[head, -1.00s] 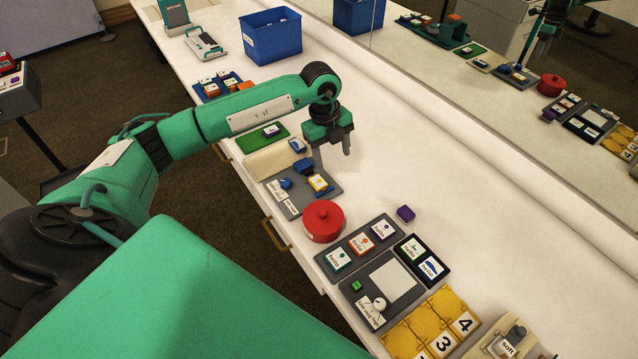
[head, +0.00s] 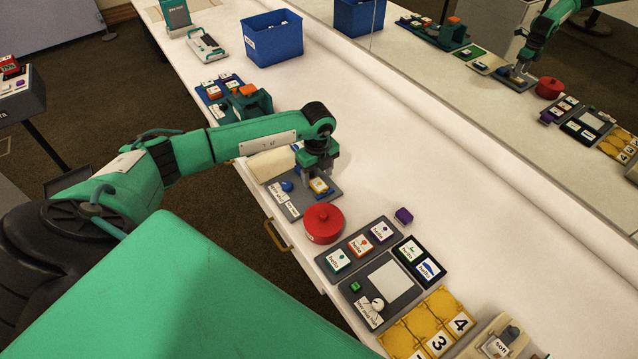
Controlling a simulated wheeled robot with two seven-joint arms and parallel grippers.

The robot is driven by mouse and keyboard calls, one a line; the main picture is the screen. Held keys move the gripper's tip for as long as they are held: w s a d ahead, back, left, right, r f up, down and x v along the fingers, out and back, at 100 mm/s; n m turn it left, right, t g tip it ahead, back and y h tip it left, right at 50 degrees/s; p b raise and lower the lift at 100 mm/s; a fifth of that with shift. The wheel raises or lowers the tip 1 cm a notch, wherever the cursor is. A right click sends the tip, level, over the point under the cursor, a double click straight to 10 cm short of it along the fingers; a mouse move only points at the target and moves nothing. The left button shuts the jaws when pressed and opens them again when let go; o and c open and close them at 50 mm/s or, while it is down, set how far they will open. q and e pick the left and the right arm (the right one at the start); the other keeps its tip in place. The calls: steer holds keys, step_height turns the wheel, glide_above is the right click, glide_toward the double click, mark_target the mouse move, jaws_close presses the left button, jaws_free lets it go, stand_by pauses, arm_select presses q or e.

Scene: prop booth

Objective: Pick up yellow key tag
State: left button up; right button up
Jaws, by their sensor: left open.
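The yellow key tag (head: 319,186) lies on a grey tray (head: 292,206) on the white counter, a blue item by it. My left gripper (head: 320,174) is open and low over the tray, its fingers pointing down around the tag's far part. I cannot tell whether the fingers touch the tag. The gripper partly hides the tray's far end. My right gripper is not in view.
A red lidded pot (head: 323,223) stands just in front of the tray. Card trays, a purple block (head: 404,215) and yellow number tiles (head: 438,320) lie nearer. A blue bin (head: 272,38) stands far back. A mirror (head: 500,90) lines the right side.

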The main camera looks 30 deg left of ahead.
mark_target(320, 188)
arm_select(q)
steer(key=shift+f, duration=1.4)
steer(key=c, duration=1.1)
steer(key=shift+r, duration=0.1)
steer(key=shift+c, duration=0.2)
